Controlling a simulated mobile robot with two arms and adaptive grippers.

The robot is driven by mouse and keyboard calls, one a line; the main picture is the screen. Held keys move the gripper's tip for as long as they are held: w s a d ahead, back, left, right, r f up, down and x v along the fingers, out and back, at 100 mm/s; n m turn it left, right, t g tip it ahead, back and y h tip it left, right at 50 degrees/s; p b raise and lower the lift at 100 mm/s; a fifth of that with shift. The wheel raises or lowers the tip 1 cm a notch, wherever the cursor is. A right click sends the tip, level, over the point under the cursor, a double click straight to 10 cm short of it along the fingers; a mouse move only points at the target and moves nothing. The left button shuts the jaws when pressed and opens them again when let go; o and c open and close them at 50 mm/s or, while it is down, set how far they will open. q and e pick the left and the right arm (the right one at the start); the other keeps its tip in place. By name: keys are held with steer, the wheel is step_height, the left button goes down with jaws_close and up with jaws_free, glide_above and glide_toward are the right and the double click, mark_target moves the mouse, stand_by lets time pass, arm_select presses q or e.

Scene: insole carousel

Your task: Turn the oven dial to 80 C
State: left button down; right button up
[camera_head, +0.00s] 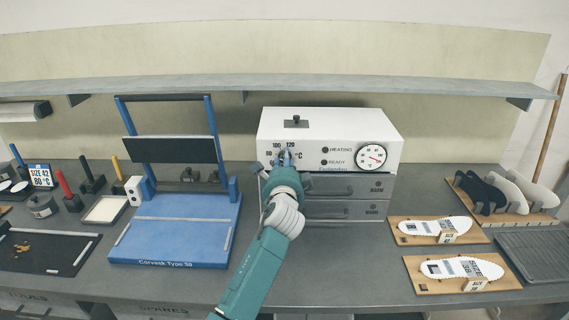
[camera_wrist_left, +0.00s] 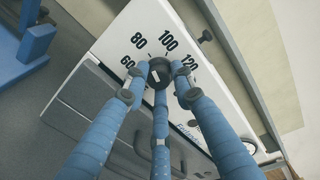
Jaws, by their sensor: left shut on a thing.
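The white oven (camera_head: 335,128) stands at the back of the bench, with heating and ready lamps and a round gauge (camera_head: 373,156) on its front. My left gripper (camera_head: 284,157) is at the left of that front, shut on the oven dial. In the left wrist view the black dial (camera_wrist_left: 160,70) sits between the three blue fingers (camera_wrist_left: 159,82). The numbers 60, 80, 100 and 120 run around it. A pale mark shows on the knob, but I cannot tell exactly which number it points to. My right gripper is not in view.
A blue press (camera_head: 175,235) stands left of the oven, and a small sign (camera_head: 40,176) reads SIZE 42, 80 °C. Drawers (camera_head: 345,209) sit under the oven. Insoles on wooden boards (camera_head: 435,282) lie at the right. The bench front centre is mostly clear.

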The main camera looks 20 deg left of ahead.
arm_select(q)
steer(key=shift+f+n, duration=0.2)
steer(key=shift+n, duration=0.3)
steer(key=shift+r, duration=0.15)
steer(key=c, duration=1.7)
jaws_free()
steer(key=shift+o, duration=1.2)
steer(key=shift+w+d, duration=0.1)
steer(key=shift+w, duration=0.15)
steer(key=f+v, duration=0.1)
steer(key=v, duration=1.1)
steer(key=shift+r, duration=0.4)
